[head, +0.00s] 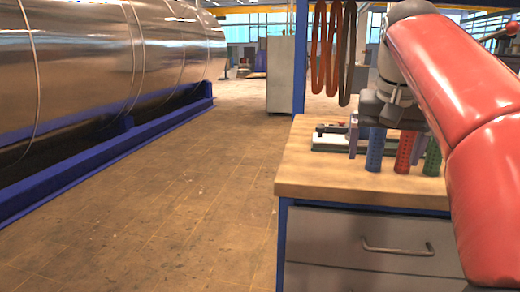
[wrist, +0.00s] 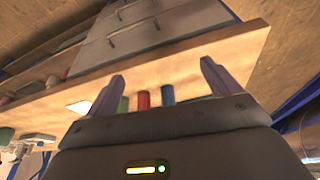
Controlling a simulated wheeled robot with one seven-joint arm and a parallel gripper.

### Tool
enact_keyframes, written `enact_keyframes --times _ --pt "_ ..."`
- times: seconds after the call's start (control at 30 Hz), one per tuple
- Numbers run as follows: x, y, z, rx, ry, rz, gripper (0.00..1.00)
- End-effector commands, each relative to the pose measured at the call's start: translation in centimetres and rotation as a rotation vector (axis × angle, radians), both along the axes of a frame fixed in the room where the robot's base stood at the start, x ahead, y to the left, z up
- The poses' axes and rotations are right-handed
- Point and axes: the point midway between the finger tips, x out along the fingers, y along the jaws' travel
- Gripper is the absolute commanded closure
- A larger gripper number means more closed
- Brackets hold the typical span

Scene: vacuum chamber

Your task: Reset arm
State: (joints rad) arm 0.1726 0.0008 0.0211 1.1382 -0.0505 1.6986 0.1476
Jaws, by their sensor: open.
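My gripper (head: 384,142) hangs from my red arm at the right of the head view, above the wooden workbench top. In the wrist view my gripper (wrist: 160,86) has its two fingers spread wide, with nothing held between them. Beyond the fingers stand a blue cylinder (head: 375,152), a red cylinder (head: 404,153) and a green cylinder (head: 433,158). In the wrist view, the green (wrist: 123,104), red (wrist: 143,101) and blue (wrist: 168,95) cylinders show between the fingers, partly hidden by the gripper body. I cannot tell how far they are from the fingertips.
The workbench (head: 310,184) has drawers below its wooden top. Dark and red-brown loops (head: 333,50) hang beside its blue post. A large metal chamber (head: 90,60) on a blue rail fills the left. The floor (head: 190,190) between them is clear. A grey cabinet (head: 283,75) stands behind.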

Motion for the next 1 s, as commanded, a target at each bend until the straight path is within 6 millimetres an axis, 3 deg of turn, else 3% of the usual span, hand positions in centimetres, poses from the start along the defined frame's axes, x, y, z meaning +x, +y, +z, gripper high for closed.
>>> enact_keyframes --times 0.27,0.6,0.73,0.83,1.0 --pt "-4.3 2.6 -5.0 -0.013 -0.049 0.095 0.11" --pt "-13.1 6.0 -18.2 -0.024 -0.141 0.247 0.11" --pt "-15.7 6.6 -22.8 -0.027 -0.166 0.287 0.11" --pt "-16.9 6.9 -25.0 -0.028 -0.178 0.303 0.11" --pt "-17.6 7.0 -26.4 -0.028 -0.184 0.314 0.11"
